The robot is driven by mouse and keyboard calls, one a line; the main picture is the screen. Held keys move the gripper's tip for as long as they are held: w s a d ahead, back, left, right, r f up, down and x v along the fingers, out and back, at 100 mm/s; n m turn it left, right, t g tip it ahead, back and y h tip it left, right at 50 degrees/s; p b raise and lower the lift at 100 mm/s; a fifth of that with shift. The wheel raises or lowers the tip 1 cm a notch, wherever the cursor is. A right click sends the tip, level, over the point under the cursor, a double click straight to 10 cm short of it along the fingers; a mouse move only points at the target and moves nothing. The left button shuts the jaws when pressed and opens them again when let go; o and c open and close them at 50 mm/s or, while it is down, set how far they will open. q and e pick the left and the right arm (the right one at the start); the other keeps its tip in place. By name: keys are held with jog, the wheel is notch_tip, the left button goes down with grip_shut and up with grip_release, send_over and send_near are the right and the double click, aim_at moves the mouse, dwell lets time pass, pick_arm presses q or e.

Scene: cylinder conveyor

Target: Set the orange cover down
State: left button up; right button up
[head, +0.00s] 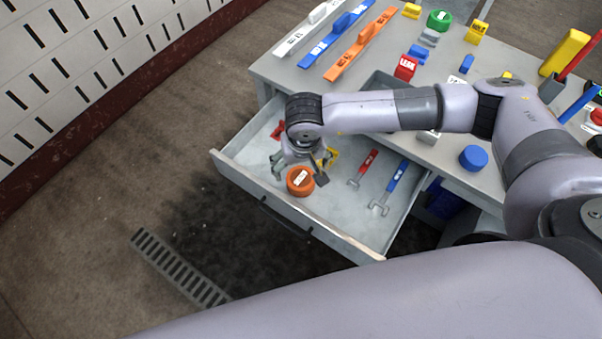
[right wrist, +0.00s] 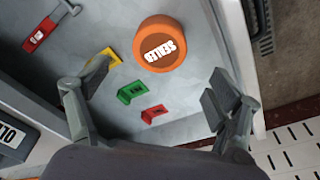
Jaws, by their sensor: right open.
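The orange cover (head: 300,182) is a round cap with a white label on top. It appears to rest on the floor of the open drawer (head: 345,210), label up. It also shows in the right wrist view (right wrist: 159,44), ahead of the fingers and clear of both. My right gripper (head: 298,172) hangs over the drawer just by the cover, with its fingers (right wrist: 153,88) spread wide and nothing between them. My left gripper is not in view.
The grey table (head: 300,72) holds coloured bars, blocks and a blue cylinder (head: 473,158).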

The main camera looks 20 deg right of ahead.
jog(key=r, duration=0.3)
jog(key=shift+s+r, duration=0.25)
dwell(0.4)
